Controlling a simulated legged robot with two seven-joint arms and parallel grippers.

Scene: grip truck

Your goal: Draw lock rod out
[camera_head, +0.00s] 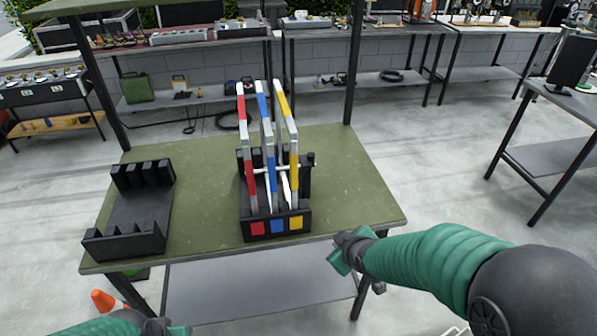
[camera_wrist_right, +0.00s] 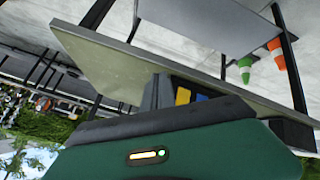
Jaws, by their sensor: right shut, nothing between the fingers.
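A black rack (camera_head: 248,231) stands on the green table, with red, blue and yellow squares on its front. Three upright bars lean in it: red and white (camera_head: 250,185), blue and white (camera_head: 265,105), yellow and white (camera_head: 284,105). A thin pale rod (camera_head: 285,169) runs crosswise by the bars at mid-height; a dark knob-like post (camera_head: 311,160) stands at the rack's right. My right gripper (camera_head: 343,252) is shut and empty at the table's front edge, right of the rack and apart from it. My left gripper (camera_head: 178,331) barely shows at the bottom edge; its fingers are unclear.
An empty black holder (camera_head: 135,205) stands on the table's left (camera_head: 210,165). Table posts rise at the back corners. Orange (camera_head: 102,300) and green cones are under the table. The right wrist view is tilted and shows the table edge (camera_wrist_right: 135,55) and the rack's coloured squares (camera_wrist_right: 183,97).

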